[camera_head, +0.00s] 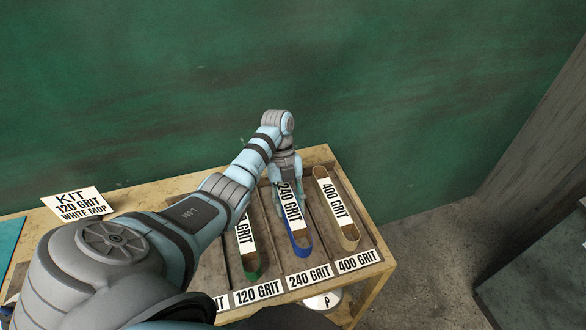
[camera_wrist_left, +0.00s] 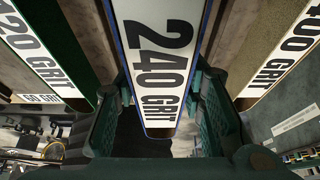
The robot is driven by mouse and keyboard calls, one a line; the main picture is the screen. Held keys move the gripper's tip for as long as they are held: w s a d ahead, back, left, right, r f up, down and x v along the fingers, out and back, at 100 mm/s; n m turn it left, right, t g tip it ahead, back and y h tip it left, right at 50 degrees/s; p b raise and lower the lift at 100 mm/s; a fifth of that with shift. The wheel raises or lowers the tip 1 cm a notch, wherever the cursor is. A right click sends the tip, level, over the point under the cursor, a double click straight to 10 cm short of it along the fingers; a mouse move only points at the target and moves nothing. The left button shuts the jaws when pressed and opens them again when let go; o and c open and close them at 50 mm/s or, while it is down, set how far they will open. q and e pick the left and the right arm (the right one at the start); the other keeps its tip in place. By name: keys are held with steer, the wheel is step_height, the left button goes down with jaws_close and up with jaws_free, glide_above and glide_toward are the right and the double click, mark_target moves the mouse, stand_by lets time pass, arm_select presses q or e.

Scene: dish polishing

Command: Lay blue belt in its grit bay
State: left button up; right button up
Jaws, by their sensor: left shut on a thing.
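The blue belt (camera_head: 300,246) has a white 240 GRIT label and lies lengthwise over the 240 GRIT bay (camera_head: 310,276) of the wooden rack. My left gripper (camera_head: 287,190) is over its far part and shut on it, partly hiding the belt. In the left wrist view the belt (camera_wrist_left: 160,70) passes between the two dark green fingers of the gripper (camera_wrist_left: 158,112). I cannot tell whether the belt touches the bay floor. My right gripper is not in view.
A green belt (camera_head: 251,270) is in the 120 GRIT bay to the left. A tan belt (camera_head: 349,240) is in the 400 GRIT bay to the right. A kit card (camera_head: 76,203) stands at the bench's left. A green wall (camera_head: 400,90) is behind.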

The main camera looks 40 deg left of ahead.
arm_select(q)
step_height(320, 180, down, 5)
steer(key=b, duration=0.4)
jaws_close()
steer(key=shift+s+d+r, duration=0.1)
steer(key=shift+r, duration=0.2)
steer(key=shift+f, duration=0.15)
steer(key=o, duration=1.3)
jaws_free()
steer(key=shift+r, duration=0.35)
steer(key=p+v, duration=0.5)
steer(key=v, duration=0.7)
steer(key=shift+f, duration=0.1)
